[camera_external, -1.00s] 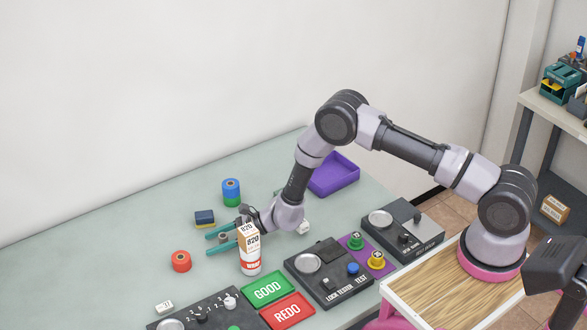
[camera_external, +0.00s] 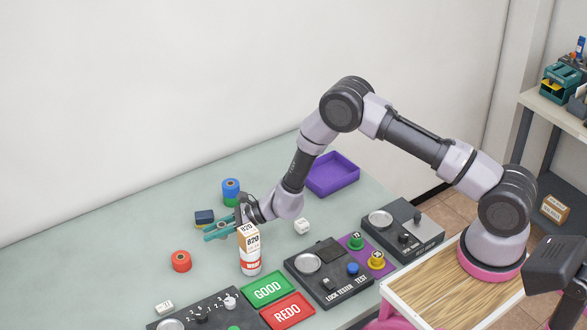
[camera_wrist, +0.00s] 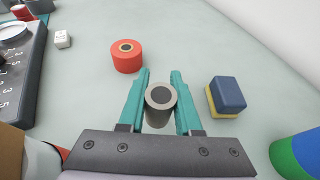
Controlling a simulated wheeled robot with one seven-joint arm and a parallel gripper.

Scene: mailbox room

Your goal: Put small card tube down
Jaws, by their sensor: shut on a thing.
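The small card tube (camera_wrist: 161,97) is a short grey-brown cylinder with a dark centre, seen end-on in the wrist view. My gripper (camera_wrist: 161,92) has its two teal fingers shut on it from both sides. In the external view my gripper (camera_external: 216,230) is over the table, behind the white-and-tan carton and bottle. There the tube is mostly hidden by the fingers. I cannot tell how far its lower end is from the table.
Near my gripper are an orange-red roll (camera_external: 181,261), a blue-and-yellow block (camera_external: 204,217) and a blue-and-green stack (camera_external: 231,192). The carton (camera_external: 249,238) stands close in front. A purple tray (camera_external: 332,175) and test panels lie to the right. Table left of the red roll is clear.

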